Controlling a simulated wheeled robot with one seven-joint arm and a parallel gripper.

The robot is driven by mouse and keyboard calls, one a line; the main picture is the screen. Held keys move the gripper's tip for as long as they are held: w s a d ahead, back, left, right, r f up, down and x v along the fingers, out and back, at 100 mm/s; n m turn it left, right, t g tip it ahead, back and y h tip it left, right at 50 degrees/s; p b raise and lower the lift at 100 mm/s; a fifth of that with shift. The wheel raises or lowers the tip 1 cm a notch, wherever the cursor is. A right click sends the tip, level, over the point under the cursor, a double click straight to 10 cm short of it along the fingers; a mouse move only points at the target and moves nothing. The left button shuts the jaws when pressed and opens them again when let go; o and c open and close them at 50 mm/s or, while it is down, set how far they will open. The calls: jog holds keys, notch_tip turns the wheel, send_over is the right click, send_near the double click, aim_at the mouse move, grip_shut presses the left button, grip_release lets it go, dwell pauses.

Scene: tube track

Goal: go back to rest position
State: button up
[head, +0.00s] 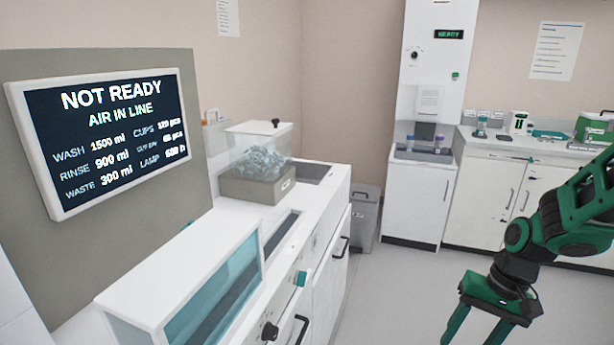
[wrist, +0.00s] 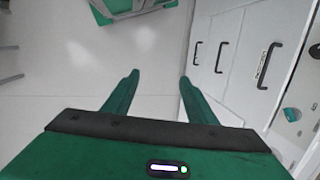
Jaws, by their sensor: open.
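My green arm comes in from the right edge of the head view. My gripper (head: 480,335) hangs at its end over the open floor, to the right of the white machine counter, and its lower part is cut off by the frame. In the wrist view my gripper (wrist: 157,80) points down at the floor. Its two green fingers are wide apart with nothing between them.
The white machine (head: 325,212) has a screen (head: 105,135) reading "NOT READY, AIR IN LINE" and a clear bin (head: 258,160) on top. A grey bin (head: 364,218) stands beyond it. White cabinets (head: 485,190) line the back. The floor (head: 395,290) between is clear.

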jog(key=s+d+r+m+h, duration=0.1)
jog(key=s+d+r, duration=0.3)
jog(key=s, duration=0.3)
jog(key=s+d+r+h, duration=0.1)
jog(key=s+d+r, duration=0.2)
jog(key=s+r, duration=0.4)
jog(key=shift+s+d+m+t+h, duration=0.3)
jog(key=shift+d+m, duration=0.1)
jog(key=shift+r, duration=0.1)
jog(key=c, duration=0.5)
jog(key=shift+a, duration=0.1)
jog(key=shift+c, duration=0.2)
